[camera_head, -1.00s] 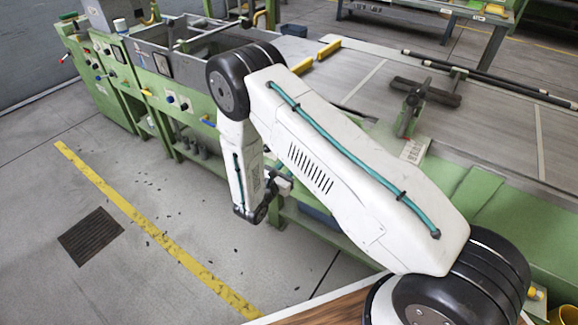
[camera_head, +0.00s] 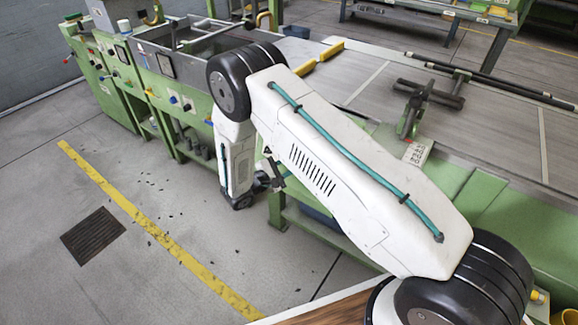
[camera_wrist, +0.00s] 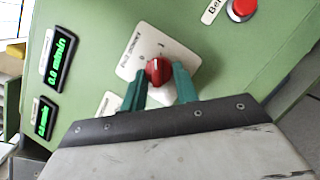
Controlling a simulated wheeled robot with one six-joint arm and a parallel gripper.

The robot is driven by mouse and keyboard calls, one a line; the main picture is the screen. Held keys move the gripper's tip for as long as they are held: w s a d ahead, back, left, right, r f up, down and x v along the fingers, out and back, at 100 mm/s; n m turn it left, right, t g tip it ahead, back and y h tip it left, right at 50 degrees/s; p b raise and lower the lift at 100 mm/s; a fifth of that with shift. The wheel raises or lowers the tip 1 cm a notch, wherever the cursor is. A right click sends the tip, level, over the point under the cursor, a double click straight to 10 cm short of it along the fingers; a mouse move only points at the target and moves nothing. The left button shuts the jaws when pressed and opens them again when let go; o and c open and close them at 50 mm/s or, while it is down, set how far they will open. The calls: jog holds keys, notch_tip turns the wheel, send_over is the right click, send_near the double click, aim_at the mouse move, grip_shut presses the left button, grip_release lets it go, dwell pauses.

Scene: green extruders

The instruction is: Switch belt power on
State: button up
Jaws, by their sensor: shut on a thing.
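A red rotary knob (camera_wrist: 158,70) sits on a white label plate (camera_wrist: 135,58) on a green panel in the wrist view. The plate has small lettering and position marks that I cannot read for certain. My gripper (camera_wrist: 161,74) has its two teal fingers on either side of the knob, closed on it. In the head view the knob is not visible, and my arm largely hides the gripper at the green machine's side.
Two green-lit displays (camera_wrist: 60,60) are left of the knob, the upper reading about 0.0 m/min. In the head view, the green machine (camera_head: 150,85) carries other knobs and buttons. Grey floor with a yellow line (camera_head: 140,215) is open to the left.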

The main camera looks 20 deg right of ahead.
jog(key=shift+s+m, duration=0.1)
jog(key=shift+m, duration=0.3)
jog(key=o, duration=1)
jog(key=v, duration=0.7)
jog(key=shift+a, duration=0.4)
